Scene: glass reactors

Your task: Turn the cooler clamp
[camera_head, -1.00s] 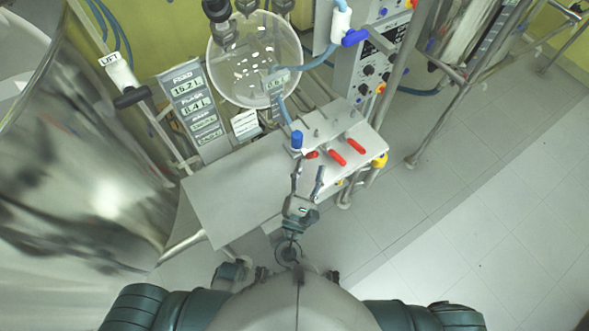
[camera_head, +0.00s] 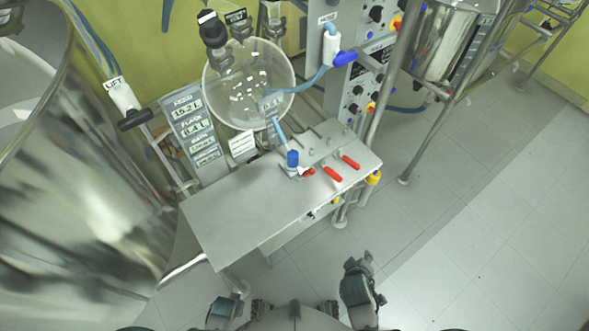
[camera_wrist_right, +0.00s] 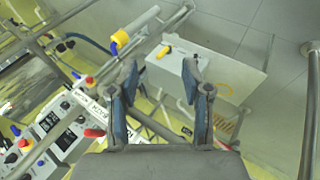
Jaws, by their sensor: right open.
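I cannot tell for certain which fitting is the cooler clamp. Another clamp, white with a black handle (camera_head: 135,118), is labelled LIFT. My right gripper (camera_head: 362,262) is in the lower middle of the head view, in front of the metal table and apart from the clamps. In the right wrist view the right gripper (camera_wrist_right: 160,75) is open, with nothing between its fingers.
A metal table (camera_head: 240,213) carries red-handled valves (camera_head: 333,173) and a blue knob (camera_head: 292,158). Behind it are a glass vessel (camera_head: 222,98) and a control panel (camera_head: 352,95). A large shiny vessel (camera_head: 75,215) fills the left. The right floor is clear.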

